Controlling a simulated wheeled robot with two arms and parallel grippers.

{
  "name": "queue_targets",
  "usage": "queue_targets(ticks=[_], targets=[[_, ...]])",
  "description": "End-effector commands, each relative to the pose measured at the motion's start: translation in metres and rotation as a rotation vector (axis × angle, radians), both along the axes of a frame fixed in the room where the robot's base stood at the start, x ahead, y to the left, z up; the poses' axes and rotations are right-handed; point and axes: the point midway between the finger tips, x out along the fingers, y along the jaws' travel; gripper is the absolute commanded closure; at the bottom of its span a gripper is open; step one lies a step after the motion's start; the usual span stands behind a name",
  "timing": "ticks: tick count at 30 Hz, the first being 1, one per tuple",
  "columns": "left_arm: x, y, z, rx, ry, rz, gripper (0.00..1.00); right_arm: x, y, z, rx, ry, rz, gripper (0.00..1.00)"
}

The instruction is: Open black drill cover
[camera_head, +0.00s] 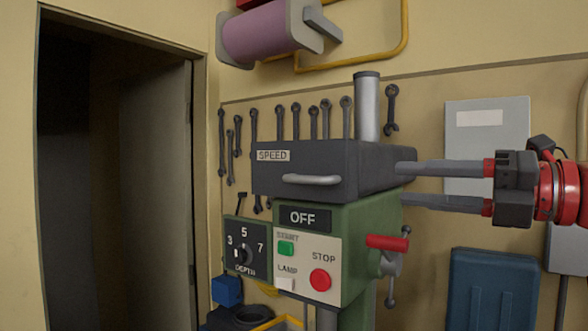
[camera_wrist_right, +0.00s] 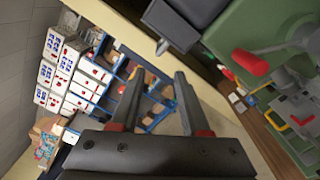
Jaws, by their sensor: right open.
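The black drill cover (camera_head: 330,165) is a dark box with a "SPEED" label, sitting level on top of the green drill press (camera_head: 375,222); it looks closed. A light grey handle (camera_head: 312,180) is on its front. In the right wrist view the dark cover (camera_wrist_right: 182,18) shows at the top, beyond the fingertips. My right gripper (camera_head: 408,182) comes in from the right, open and empty. Its fingertips overlap the cover's right edge in the head view; I cannot tell whether they touch. It also shows in the right wrist view (camera_wrist_right: 158,73). My left gripper is not in view.
A red lever (camera_head: 387,242) sticks out of the press below my right gripper. A control panel (camera_head: 308,262) is on the press front. A grey post (camera_head: 367,105) rises behind the cover. Wrenches (camera_head: 296,121) hang on the wall. An open doorway (camera_head: 80,180) is at left.

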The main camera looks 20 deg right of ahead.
Motion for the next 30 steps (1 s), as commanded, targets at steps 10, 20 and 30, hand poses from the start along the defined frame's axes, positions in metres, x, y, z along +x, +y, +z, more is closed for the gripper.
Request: queue_targets(ticks=[10, 20, 30], targets=[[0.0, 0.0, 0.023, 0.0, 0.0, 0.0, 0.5, 0.038, 0.037, 0.003, -0.018, 0.0, 0.009, 0.54], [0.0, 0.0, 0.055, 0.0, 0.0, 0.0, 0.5, 0.099, 0.086, 0.004, -0.013, 0.0, 0.01, 0.54], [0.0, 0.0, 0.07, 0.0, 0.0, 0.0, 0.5, 0.131, 0.11, 0.0, -0.012, 0.001, 0.004, 0.54]])
